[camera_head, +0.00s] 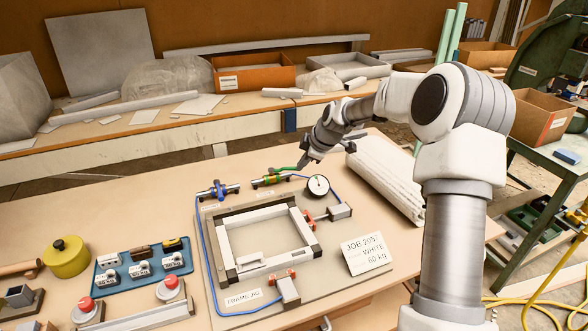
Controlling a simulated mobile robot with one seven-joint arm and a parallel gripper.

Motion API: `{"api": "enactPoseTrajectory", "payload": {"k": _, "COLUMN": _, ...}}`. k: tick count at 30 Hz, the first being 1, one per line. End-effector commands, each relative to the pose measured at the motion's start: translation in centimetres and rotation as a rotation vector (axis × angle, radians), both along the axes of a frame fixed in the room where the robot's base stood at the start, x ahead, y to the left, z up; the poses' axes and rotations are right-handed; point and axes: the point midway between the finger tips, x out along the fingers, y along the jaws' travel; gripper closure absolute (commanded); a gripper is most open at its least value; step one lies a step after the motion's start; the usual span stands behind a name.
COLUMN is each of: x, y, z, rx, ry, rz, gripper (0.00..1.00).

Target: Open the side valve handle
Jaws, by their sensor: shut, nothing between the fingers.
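My gripper (302,165) is shut, at the right end of this handle and low over the table. Whether it touches the handle I cannot tell at this size. A second valve with a blue body (218,190) lies to the left, its hose running down to the front clamp (288,290).
A round gauge (318,186) stands just right of the green valve. A square frame (265,240) lies on the board (215,300). A white job card (366,253) stands at right front, and a white roll (388,180) lies behind. A blue tray (110,278) is at left.

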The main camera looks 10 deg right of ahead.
Motion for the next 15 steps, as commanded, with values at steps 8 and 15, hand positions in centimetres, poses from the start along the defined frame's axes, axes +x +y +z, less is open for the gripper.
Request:
{"api": "enactPoseTrajectory", "payload": {"k": 8, "x": 3.1, "y": 1.8, "z": -5.5, "rx": 0.000, "ry": 0.002, "rz": 0.003, "gripper": 1.00}}
{"api": "enactPoseTrajectory", "payload": {"k": 15, "x": 5.7, "y": 1.3, "z": -5.9, "rx": 0.000, "ry": -0.001, "rz": 0.001, "gripper": 1.00}}
